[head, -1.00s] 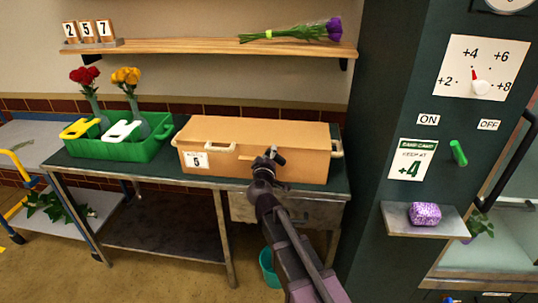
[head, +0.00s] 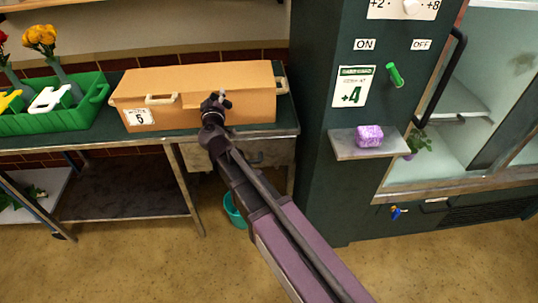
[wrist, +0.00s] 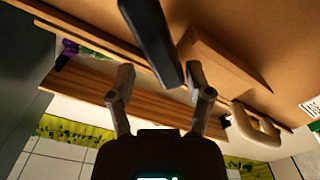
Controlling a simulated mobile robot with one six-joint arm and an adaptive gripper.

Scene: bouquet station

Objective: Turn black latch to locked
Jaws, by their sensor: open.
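My gripper (head: 215,103) is in front of the tan box (head: 250,95) on the bench, near the middle of its front. In the wrist view my gripper (wrist: 160,82) has its two fingers apart with nothing held between them. A black bar (wrist: 152,42), apparently the black latch, shows just beyond the fingertips, against the tan box surface (wrist: 250,35). It reaches down toward the gap between the fingers; I cannot tell whether they touch it. The latch cannot be made out in the head view, where my gripper covers part of the box front.
A green tray (head: 95,115) stands left of the box. To the right are a dark green cabinet (head: 320,190), a green switch lever (head: 395,75) by ON and OFF labels, and a small shelf (head: 350,148) with a purple block (head: 369,136). A teal bucket (head: 233,212) is under the bench.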

